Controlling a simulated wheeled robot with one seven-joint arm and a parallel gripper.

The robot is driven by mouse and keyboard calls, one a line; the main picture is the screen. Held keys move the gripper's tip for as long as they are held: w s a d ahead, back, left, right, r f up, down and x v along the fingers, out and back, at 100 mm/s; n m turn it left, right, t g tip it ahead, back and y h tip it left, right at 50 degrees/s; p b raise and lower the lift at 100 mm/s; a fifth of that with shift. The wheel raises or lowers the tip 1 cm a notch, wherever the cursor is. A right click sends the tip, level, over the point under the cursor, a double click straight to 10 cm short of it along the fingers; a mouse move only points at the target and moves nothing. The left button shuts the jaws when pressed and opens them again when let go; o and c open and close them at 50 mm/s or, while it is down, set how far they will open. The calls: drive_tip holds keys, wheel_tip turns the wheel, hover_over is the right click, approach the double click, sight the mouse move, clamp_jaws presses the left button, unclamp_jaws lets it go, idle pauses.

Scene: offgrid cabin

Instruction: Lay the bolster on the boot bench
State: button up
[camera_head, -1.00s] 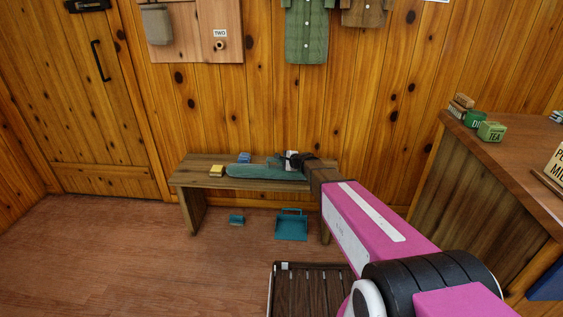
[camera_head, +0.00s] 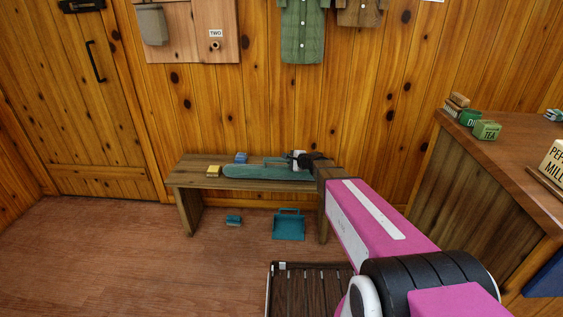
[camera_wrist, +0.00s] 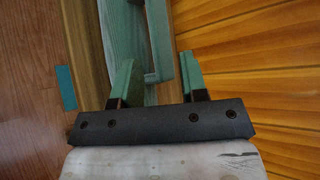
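The bolster (camera_head: 255,172), a long teal cushion, lies lengthwise on the wooden boot bench (camera_head: 196,181). In the wrist view the bolster (camera_wrist: 126,35) runs away from my gripper, with the bench edge (camera_wrist: 85,40) to its left. My gripper (camera_head: 277,162) is low over the bench, at the bolster's right part. In the wrist view its two green fingers (camera_wrist: 157,82) stand wide apart, with part of the bolster in view between them. I see no grip on it. My wrist and arm hide the bench's right end.
A yellow block (camera_head: 213,171) and a blue block (camera_head: 240,157) sit on the bench, left of and behind the bolster. A teal dustpan (camera_head: 289,226) and a small teal brush (camera_head: 233,221) are on the floor below. A slatted dark tray (camera_head: 308,288) lies in front. A wooden counter (camera_head: 470,200) stands right.

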drive_tip(key=s+d+f+n+g+h, duration=0.1)
drive_tip(key=s+d+n+g+h, duration=0.3)
drive_tip(key=s+d, duration=0.5)
drive_tip(key=s+d+f+n+g+h, duration=0.1)
drive_tip(key=s+d+n+g+h, duration=0.4)
drive_tip(key=s, duration=1.5)
drive_tip(key=d+n+h, duration=0.1)
drive_tip(key=d+n, duration=0.3)
drive_tip(key=shift+s+d+n, duration=0.3)
drive_tip(key=shift+d, duration=0.1)
drive_tip(key=shift+a, duration=0.15)
